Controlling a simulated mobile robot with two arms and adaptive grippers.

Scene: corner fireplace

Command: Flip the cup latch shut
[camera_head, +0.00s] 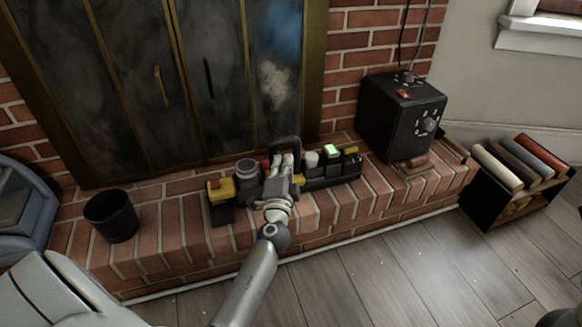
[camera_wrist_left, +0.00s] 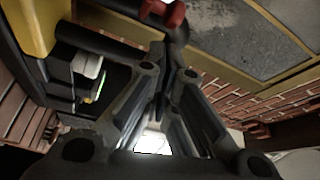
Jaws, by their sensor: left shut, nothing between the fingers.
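A row of small devices on a dark base (camera_head: 318,183) lies along the brick hearth. At its left are a yellow block with a red button (camera_head: 220,190) and a grey round cup-like part (camera_head: 247,169). A dark arched handle (camera_head: 285,142) rises behind my left gripper (camera_head: 282,165), which is over the middle of the row. In the left wrist view the gripper (camera_wrist_left: 168,75) has its fingers together and empty, with a red part (camera_wrist_left: 163,12) beyond the tips. I cannot tell for sure which part is the cup latch; the gripper hides some of the row. My right gripper is not in view.
A green-lit switch (camera_head: 330,152) is on the row's right side. A black box with a dial (camera_head: 400,115) stands farther right on the hearth, a black bin (camera_head: 112,216) at the left. A low shelf of rolls (camera_head: 515,180) is at far right. The wood floor (camera_head: 400,275) in front is clear.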

